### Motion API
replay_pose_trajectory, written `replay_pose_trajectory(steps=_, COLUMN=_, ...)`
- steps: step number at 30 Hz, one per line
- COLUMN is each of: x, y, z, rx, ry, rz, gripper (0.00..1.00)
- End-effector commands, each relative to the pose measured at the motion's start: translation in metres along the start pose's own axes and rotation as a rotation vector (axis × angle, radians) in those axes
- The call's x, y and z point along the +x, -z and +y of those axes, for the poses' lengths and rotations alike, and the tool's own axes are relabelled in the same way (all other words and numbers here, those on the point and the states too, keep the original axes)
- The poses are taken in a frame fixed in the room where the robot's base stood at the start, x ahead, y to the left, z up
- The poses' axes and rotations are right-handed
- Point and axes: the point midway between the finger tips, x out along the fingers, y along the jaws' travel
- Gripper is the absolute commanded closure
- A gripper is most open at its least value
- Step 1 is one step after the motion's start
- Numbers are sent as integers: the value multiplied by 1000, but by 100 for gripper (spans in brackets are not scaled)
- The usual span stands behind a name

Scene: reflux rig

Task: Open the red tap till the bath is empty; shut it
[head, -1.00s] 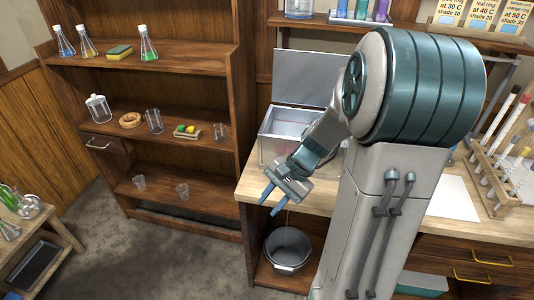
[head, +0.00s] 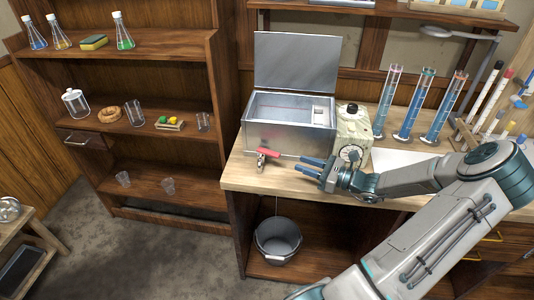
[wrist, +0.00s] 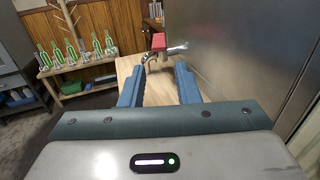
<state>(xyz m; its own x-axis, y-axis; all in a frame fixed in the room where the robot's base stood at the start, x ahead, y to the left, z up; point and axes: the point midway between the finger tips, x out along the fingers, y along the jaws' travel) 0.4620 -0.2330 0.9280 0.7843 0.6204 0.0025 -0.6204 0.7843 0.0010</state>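The metal bath (head: 290,125) stands on the wooden bench with its lid raised. Its red tap (head: 268,153) sticks out low at its front, and the red handle (wrist: 159,42) also shows in the wrist view, beyond my fingertips. My gripper (head: 312,166) is just right of the tap, pointing left towards it, with its blue fingers apart and nothing between them. In the wrist view my gripper (wrist: 158,70) is open, with the tap ahead between the finger lines and the bath's wall close on the right. A grey bucket (head: 279,240) stands below the bench's front edge, under the tap.
Blue-filled cylinders (head: 424,105) and a tube rack (head: 470,132) are further right. A shelf unit (head: 160,140) with glassware stands left. The bench (head: 235,172) is clear in front of the bath.

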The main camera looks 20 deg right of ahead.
Motion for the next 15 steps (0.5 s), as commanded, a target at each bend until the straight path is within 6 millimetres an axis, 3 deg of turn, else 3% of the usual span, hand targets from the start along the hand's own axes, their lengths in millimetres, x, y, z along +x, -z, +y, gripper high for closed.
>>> replay_pose_trajectory(steps=5, x=26, y=-2, z=1, rx=3, ry=-5, rz=-3, gripper=71)
replay_pose_trajectory(steps=15, x=98, y=-2, z=2, rx=1, ry=-6, rz=-1, gripper=71)
